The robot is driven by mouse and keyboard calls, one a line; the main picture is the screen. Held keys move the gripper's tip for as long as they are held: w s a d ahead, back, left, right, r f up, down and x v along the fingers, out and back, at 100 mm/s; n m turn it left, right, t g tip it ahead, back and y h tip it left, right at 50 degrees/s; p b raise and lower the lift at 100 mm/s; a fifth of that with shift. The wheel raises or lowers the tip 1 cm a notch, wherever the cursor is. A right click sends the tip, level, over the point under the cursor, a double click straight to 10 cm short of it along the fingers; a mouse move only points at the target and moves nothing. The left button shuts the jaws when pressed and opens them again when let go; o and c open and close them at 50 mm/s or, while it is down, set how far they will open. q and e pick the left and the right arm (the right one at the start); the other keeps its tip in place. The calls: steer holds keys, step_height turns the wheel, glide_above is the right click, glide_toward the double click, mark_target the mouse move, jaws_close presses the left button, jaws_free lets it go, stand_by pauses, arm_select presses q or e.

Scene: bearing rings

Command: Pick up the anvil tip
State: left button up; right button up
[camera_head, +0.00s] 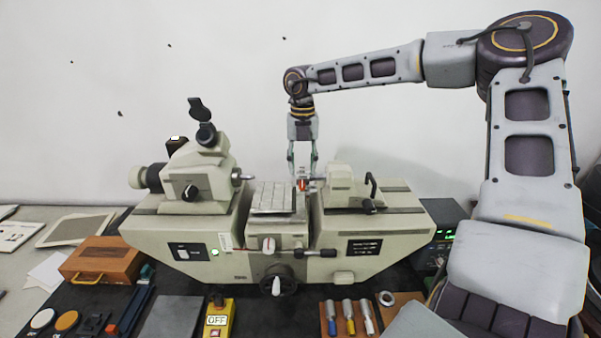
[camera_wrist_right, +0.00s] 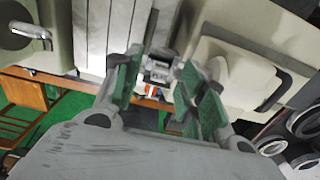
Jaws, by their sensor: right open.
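My right gripper (camera_head: 303,172) points down over the middle of the beige measuring machine (camera_head: 210,235), between its stepped stage and right-hand head. Its fingers are open and also show in the right wrist view (camera_wrist_right: 163,88). Between them is a small grey metal piece (camera_wrist_right: 158,69) with an orange-red part (camera_wrist_right: 152,90), which looks like the anvil tip. In the head view a red spot (camera_head: 303,184) shows there, partly hidden by the fingers. I cannot tell whether a finger touches it. My left gripper is not in view.
The stepped stage (camera_head: 272,197) is close on the left and the right-hand head (camera_head: 345,185) close on the right. Several handled tools lie on a wooden board (camera_head: 380,318) in front. A wooden box (camera_head: 103,262) and a yellow OFF switch box (camera_head: 219,318) stand in front, further left.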

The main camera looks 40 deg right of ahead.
steer(key=shift+f, duration=0.25)
jaws_close()
stand_by(0.3)
